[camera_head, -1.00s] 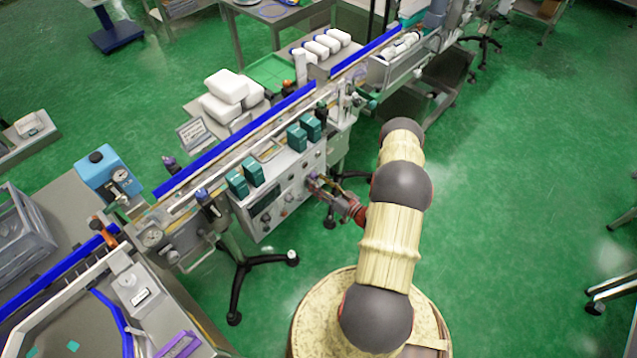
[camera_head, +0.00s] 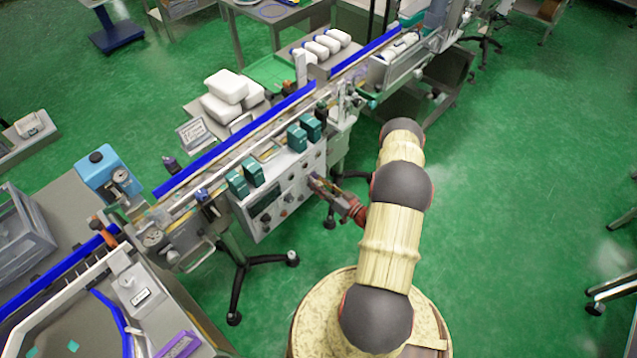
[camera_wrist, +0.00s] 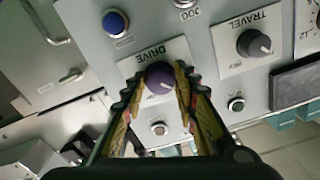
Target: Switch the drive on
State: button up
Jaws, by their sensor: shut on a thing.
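In the head view my gripper (camera_head: 316,181) reaches the front of the grey control panel (camera_head: 285,192), and the knob itself is too small to make out there. The knob's pointer cannot be read clearly.
Beside the DRIVE knob are a black TRAVEL knob (camera_wrist: 254,44) and a blue button (camera_wrist: 116,22). Small round fittings sit below. Green boxes (camera_head: 297,137) stand on the panel's top edge. Green floor is open to the right.

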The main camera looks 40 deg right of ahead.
jog(key=shift+a+r+m+b, duration=0.15)
jog(key=shift+m+b, duration=0.6)
jog(key=shift+m, duration=3.75)
jog(key=shift+d+r+m+b, duration=0.1)
jog(key=shift+m+b, duration=0.6)
jog(key=shift+m, duration=3.8)
jog(key=o, duration=1.2)
jog(key=shift+c, duration=0.2)
jog(key=s, duration=1.2)
jog(key=shift+d, duration=0.4)
